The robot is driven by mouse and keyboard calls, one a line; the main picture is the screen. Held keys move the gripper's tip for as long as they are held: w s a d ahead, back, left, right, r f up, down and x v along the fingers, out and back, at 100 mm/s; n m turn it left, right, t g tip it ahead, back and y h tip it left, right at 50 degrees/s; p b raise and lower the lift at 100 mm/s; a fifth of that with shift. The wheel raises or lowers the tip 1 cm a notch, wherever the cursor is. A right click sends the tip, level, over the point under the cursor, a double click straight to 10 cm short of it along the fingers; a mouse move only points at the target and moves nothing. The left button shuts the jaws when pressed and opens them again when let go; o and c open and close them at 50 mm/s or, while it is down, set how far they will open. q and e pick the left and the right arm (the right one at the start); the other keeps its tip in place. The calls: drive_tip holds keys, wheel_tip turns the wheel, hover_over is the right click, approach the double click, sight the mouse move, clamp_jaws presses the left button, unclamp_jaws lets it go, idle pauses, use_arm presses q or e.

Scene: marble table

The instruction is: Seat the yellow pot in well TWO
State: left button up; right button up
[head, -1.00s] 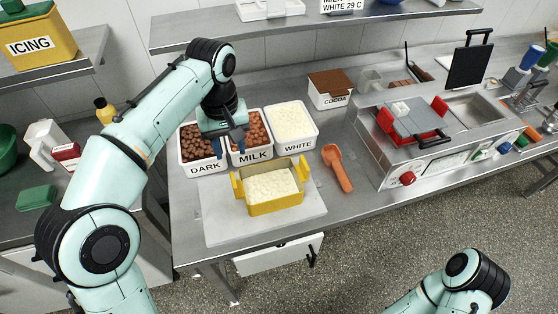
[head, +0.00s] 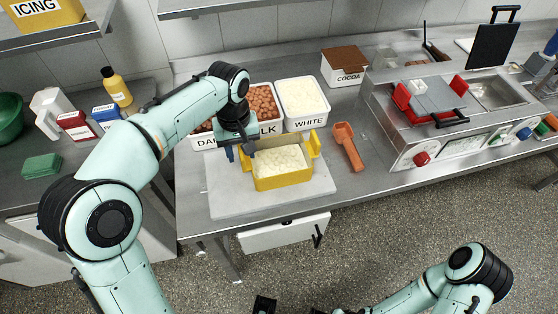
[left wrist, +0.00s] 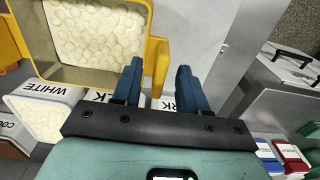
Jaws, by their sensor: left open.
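The yellow pot (head: 283,182) stands on a pale board (head: 228,198), filled with white pieces. Its right handle (head: 314,145) is clear; its left handle is partly behind my left gripper. My left gripper (head: 240,153) is open at the pot's left end. In the left wrist view its blue fingers (left wrist: 158,85) are apart, with the pot's handle (left wrist: 161,62) showing between them; contact cannot be told. The steel unit at the right has an open well (head: 497,92) and a part with a grey cover (head: 432,100). No TWO label is readable. My right arm is at the bottom right; its gripper is unclear.
Tubs of dark, milk and white (head: 302,98) pieces stand behind the pot, close to my left gripper. An orange scoop (head: 347,146) lies between the pot and the steel unit. A cocoa box (head: 344,68) stands farther back. A shelf hangs above.

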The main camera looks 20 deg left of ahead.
use_arm(q)
drive_tip(key=shift+f, duration=0.35)
clamp_jaws()
drive_tip(key=shift+r, duration=0.1)
idle(1.1)
